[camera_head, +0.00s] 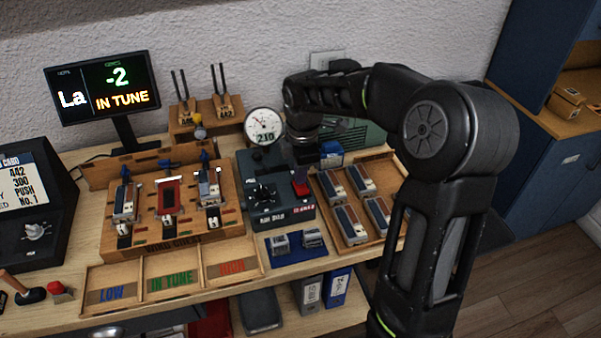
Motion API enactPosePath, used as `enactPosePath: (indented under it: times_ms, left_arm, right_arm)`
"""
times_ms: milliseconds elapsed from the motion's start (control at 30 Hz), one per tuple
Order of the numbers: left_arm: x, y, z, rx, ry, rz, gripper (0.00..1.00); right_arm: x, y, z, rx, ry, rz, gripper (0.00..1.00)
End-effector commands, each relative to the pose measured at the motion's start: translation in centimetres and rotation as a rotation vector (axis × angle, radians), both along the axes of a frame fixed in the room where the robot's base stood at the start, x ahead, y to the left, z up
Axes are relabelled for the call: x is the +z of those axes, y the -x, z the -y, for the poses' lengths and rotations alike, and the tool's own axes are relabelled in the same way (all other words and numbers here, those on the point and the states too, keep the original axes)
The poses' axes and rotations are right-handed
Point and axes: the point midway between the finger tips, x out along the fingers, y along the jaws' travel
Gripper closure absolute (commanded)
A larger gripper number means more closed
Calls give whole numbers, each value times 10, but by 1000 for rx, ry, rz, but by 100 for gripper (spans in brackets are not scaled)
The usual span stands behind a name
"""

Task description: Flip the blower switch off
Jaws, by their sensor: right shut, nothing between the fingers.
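The dark blower control box (252,170) stands in the middle of the bench. It has a black knob (263,193) at its centre and a red switch (300,188) on its right side. Which way the switch is tipped is too small to tell. My right gripper (303,162) points down just above the red switch, shut and empty. Whether its tips touch the switch cannot be told. The arm hides the back of the box. My left gripper is not in view.
A round gauge (263,125) stands behind the box. A wooden wind chest (175,235) lies to the left, and a wooden tray (347,236) with several reed blocks to the right. A monitor (103,88) reads "La -2 IN TUNE". Labelled bins (172,294) line the front.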

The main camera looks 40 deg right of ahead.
Motion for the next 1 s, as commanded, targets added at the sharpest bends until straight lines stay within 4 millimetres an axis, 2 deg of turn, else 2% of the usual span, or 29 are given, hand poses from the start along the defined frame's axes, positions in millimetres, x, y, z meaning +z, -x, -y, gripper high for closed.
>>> enactPosePath:
  times_ms: [400, 767, 1000]
  left_arm:
    - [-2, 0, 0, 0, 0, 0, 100]
    - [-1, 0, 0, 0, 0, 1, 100]
    - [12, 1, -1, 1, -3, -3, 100]
  right_arm:
    - [0, 16, -6, 1, -2, -10, 100]
    - [2, 16, -6, 1, -2, -5, 100]
    - [19, 13, -12, 2, -1, -4, 100]
